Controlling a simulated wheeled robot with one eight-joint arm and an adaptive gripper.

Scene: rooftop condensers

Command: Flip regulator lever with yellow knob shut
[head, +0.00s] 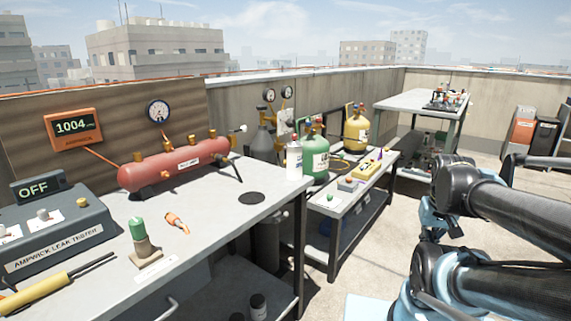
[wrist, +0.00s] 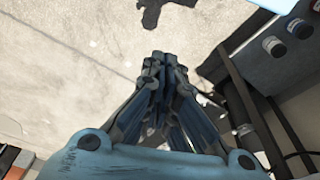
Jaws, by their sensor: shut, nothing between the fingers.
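My gripper (wrist: 165,62) points down over the pale roof floor in the wrist view. Its fingers are together and hold nothing. It is outside the head view, where only my arm shows at the right. Two round gauges (head: 278,94) stand at the wall behind the gas cylinders, above a pale fitting (head: 286,121). I cannot make out a lever with a yellow knob for certain. A low bench (head: 348,208) bears a yellow block (head: 367,177) and a small box with a green knob (head: 333,201).
The near workbench (head: 205,226) carries a red tank (head: 175,164), a leak tester (head: 60,228) and hand tools. Green (head: 315,152) and yellow (head: 356,130) cylinders stand behind the low bench. A far table (head: 407,101) is at the back. Floor at centre right is open.

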